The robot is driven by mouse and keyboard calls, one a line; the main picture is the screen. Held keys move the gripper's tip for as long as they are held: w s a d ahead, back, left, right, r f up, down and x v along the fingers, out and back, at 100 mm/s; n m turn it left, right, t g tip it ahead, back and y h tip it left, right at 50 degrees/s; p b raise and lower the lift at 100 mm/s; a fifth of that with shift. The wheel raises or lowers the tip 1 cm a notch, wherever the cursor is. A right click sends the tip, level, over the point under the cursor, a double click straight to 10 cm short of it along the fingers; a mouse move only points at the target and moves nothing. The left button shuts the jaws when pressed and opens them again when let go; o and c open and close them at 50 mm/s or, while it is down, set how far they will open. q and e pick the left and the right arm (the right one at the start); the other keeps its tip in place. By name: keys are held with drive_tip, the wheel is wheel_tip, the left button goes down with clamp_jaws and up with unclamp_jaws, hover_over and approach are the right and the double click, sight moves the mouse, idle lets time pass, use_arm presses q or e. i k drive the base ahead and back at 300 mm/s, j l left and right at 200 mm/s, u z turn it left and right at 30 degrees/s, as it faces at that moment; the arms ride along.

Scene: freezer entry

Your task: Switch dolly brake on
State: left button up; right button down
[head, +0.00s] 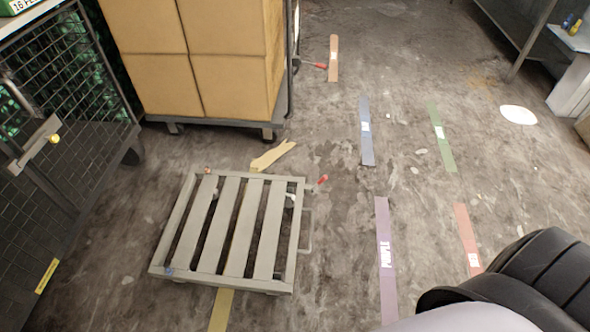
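A low grey slatted dolly (240,230) stands empty on the floor at the lower left of the middle. A small lever with a red tip (322,180) sticks out at its upper right corner. A bracket-like grey bar (308,232) shows on its right side. Whether the lever is in its on or off position I cannot tell. Neither of my grippers is in view, and nothing of mine touches the dolly.
A trolley stacked with cardboard boxes (200,50) stands behind the dolly, with another red-tipped lever (320,65) at its right. A wire-mesh cage cart (75,80) is at left. Coloured floor strips, including a purple one (385,265), mark the open floor at right.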

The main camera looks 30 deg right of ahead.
sight(324, 178)
drive_tip(key=i+j, duration=0.2)
drive_tip(key=i, duration=0.25)
drive_tip(key=i+j+z, duration=0.1)
drive_tip(key=i, duration=0.35)
